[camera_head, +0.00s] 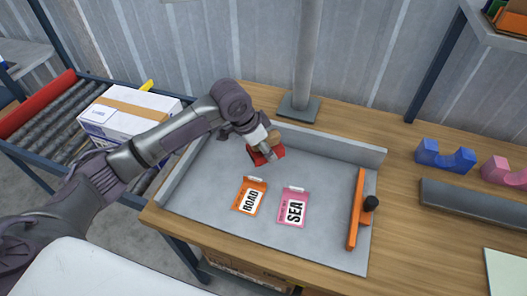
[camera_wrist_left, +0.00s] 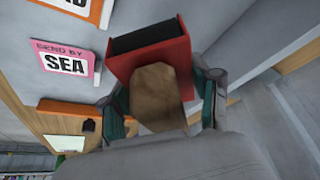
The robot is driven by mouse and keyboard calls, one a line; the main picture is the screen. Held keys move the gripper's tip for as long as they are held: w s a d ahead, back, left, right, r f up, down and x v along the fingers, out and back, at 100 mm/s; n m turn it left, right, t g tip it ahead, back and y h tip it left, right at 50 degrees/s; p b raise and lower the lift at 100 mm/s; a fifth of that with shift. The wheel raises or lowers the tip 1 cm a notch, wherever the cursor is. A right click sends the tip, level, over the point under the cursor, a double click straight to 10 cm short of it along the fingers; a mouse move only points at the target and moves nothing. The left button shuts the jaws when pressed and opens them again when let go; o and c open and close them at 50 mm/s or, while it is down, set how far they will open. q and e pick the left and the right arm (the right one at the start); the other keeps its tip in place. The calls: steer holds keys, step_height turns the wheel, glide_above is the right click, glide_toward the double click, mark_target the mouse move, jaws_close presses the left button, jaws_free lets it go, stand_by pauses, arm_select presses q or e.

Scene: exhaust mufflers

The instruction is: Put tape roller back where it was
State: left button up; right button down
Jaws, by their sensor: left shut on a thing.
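The tape roller has a red body and a brown roll of tape (camera_wrist_left: 158,92); in the left wrist view the red part (camera_wrist_left: 186,62) shows a dark face at the top. My left gripper (camera_wrist_left: 165,95) is shut on the tape roller, with one finger on each side. In the head view my left gripper (camera_head: 262,143) holds the red tape roller (camera_head: 266,156) over the back of the grey tray (camera_head: 215,165). I cannot tell whether the roller touches the tray floor. My right gripper is not in view.
An orange ROAD card (camera_head: 250,195) and a pink SEA card (camera_head: 292,206) lie in the tray. An orange bar with a black knob (camera_head: 357,210) is at its right. A blue holder (camera_head: 444,157) and a pink holder (camera_head: 505,170) stand farther right. A white box (camera_head: 125,115) is on rollers at left.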

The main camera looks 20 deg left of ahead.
arm_select(q)
steer(key=w+f, duration=0.1)
steer(key=w+a+f, duration=0.1)
steer(key=w, duration=0.1)
steer(key=shift+w+a, duration=0.1)
steer(key=shift+f+p, duration=0.35)
steer(key=shift+f, duration=1.7)
steer(key=o, duration=1.3)
steer(key=shift+f, duration=0.1)
steer(key=shift+o, duration=0.2)
steer(key=v, duration=1.2)
